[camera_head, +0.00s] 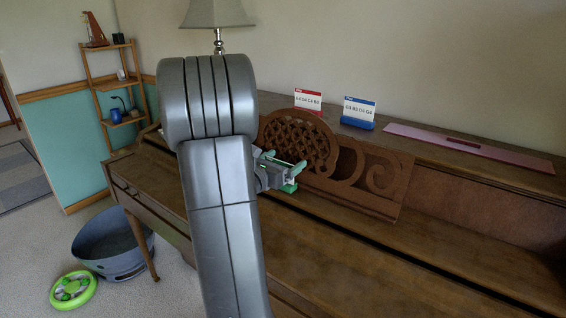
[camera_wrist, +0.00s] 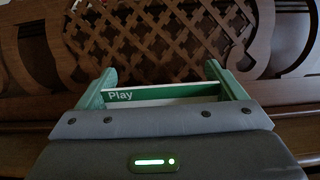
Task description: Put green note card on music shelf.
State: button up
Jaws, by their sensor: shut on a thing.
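The green note card (camera_wrist: 160,95) is between my gripper's fingers in the wrist view. Its green top strip reads "Play", with a white part below. My gripper (camera_head: 286,167) is shut on it, close in front of the carved brown music shelf (camera_head: 360,178). In the head view only a green bit of the card (camera_head: 289,188) shows below the fingers; my arm hides part of the shelf's left side. The shelf's lattice (camera_wrist: 160,40) fills the wrist view behind the card. I cannot tell whether the card touches the shelf.
A red card (camera_head: 308,100) and a blue card (camera_head: 358,112) stand on the piano top (camera_head: 470,158), with a pink flat strip (camera_head: 465,147) to their right. A lamp (camera_head: 217,15) stands behind my arm. A grey basket (camera_head: 112,245) and a green round thing (camera_head: 73,290) are on the floor.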

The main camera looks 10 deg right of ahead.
jog(key=shift+f, duration=0.1)
jog(key=o, duration=1)
jog(key=shift+c, duration=0.2)
jog(key=shift+r, duration=0.25)
jog(key=v, duration=1.2)
jog(key=shift+b, duration=0.4)
